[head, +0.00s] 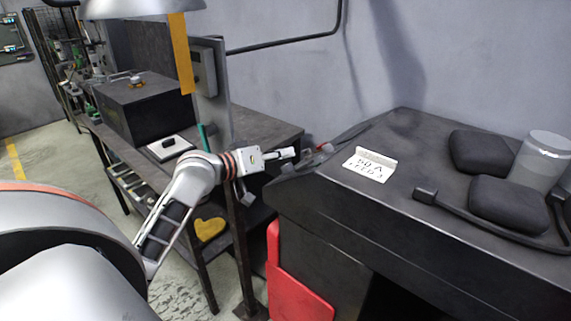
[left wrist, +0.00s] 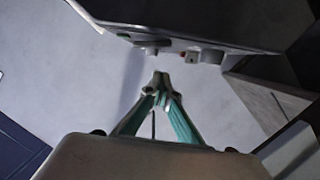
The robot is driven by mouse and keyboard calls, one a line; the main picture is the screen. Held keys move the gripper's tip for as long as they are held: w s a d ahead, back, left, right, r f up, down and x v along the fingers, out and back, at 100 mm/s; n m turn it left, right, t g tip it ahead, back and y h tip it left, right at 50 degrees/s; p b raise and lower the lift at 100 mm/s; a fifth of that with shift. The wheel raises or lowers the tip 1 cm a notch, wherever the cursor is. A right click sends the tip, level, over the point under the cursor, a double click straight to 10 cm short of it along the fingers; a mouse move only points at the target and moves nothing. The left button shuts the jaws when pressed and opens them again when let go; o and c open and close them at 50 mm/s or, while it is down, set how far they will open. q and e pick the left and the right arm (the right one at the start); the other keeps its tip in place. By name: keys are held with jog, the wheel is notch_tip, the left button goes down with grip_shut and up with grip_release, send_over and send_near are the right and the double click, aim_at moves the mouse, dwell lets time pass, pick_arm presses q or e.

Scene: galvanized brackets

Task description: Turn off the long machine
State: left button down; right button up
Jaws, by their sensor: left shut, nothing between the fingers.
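My left gripper (head: 296,154) is close to that left end in the head view. In the left wrist view its greenish fingers (left wrist: 160,77) meet at the tips, empty and a little apart from the knobs. My right gripper is out of view.
A dark workbench (head: 262,135) with a black box (head: 145,108) stands left of the machine. An upright grey panel with a yellow strip (head: 181,52) rises behind my left arm. A red panel (head: 297,290) stands against the machine's front. Dark pads (head: 508,202) lie on its top.

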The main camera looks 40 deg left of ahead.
pick_arm(q)
jog(key=v, duration=1)
jog(key=shift+a+b, duration=0.3)
jog(key=shift+b, duration=0.1)
